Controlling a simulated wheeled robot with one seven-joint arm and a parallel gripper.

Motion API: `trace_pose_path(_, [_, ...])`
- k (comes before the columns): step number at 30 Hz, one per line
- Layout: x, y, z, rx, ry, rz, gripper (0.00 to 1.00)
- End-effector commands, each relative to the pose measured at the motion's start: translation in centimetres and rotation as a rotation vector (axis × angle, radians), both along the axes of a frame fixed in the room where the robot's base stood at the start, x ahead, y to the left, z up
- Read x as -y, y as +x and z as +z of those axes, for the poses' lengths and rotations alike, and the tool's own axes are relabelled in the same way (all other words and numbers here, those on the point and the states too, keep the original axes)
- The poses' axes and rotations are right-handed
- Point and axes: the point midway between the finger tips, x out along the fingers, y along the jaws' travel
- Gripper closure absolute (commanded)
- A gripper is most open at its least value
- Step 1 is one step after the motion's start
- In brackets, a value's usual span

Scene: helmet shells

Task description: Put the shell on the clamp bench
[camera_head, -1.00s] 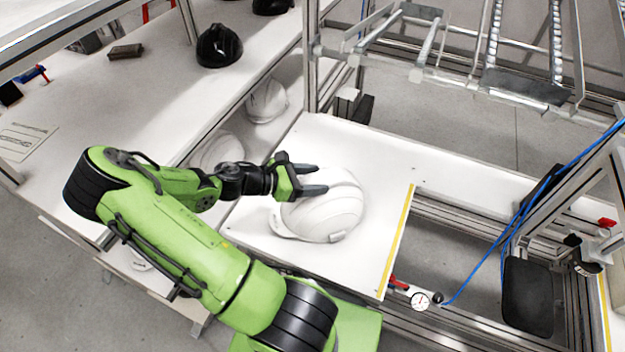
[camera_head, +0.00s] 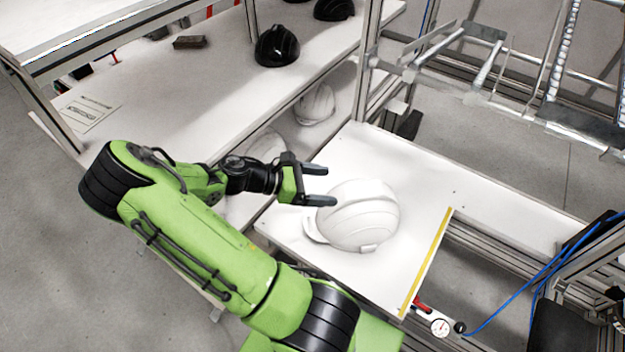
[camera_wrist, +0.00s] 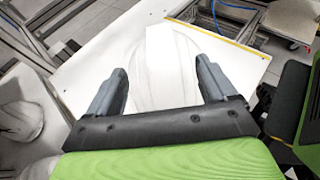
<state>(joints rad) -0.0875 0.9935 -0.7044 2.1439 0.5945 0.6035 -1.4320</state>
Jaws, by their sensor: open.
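A white helmet shell (camera_head: 358,218) rests on a white bench top (camera_head: 400,170) with a yellow strip along its right edge and a gauge and red handle beside it. My gripper (camera_head: 330,186) is open, its two dark fingers at the shell's upper left, one fingertip very near or over the shell's edge. In the wrist view, the open gripper (camera_wrist: 165,90) has the shell (camera_wrist: 162,72) ahead, between and beyond its fingers. Nothing is held. I cannot tell whether a finger touches the shell.
Black helmets (camera_head: 277,46) stand on the long shelf table (camera_head: 170,120) at the left. White shells (camera_head: 315,104) sit on the level below. A metal frame (camera_head: 480,70) stands behind the bench. Blue cables (camera_head: 520,290) run at the right.

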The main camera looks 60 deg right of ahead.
Motion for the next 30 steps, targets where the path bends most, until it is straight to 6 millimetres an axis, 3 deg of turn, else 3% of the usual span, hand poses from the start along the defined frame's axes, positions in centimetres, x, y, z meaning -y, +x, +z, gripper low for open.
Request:
trace_pose_path(4, [-1.6, 2.1, 1.2, 0.002, -0.001, 0.004, 0.15])
trace_pose_path(13, [-2.3, 2.7, 1.4, 0.009, 0.003, -0.004, 0.15])
trace_pose_path(17, [-4.1, 3.3, 1.2, 0.164, 0.046, -0.045, 0.15])
trace_pose_path(23, [-10.8, 6.0, 2.9, 0.628, 0.187, -0.192, 0.15])
trace_pose_path(27, [-16.3, 7.3, 6.6, 0.940, 0.305, -0.301, 0.15])
trace_pose_path(30, [-20.2, 7.1, 10.0, 1.140, 0.389, -0.370, 0.15])
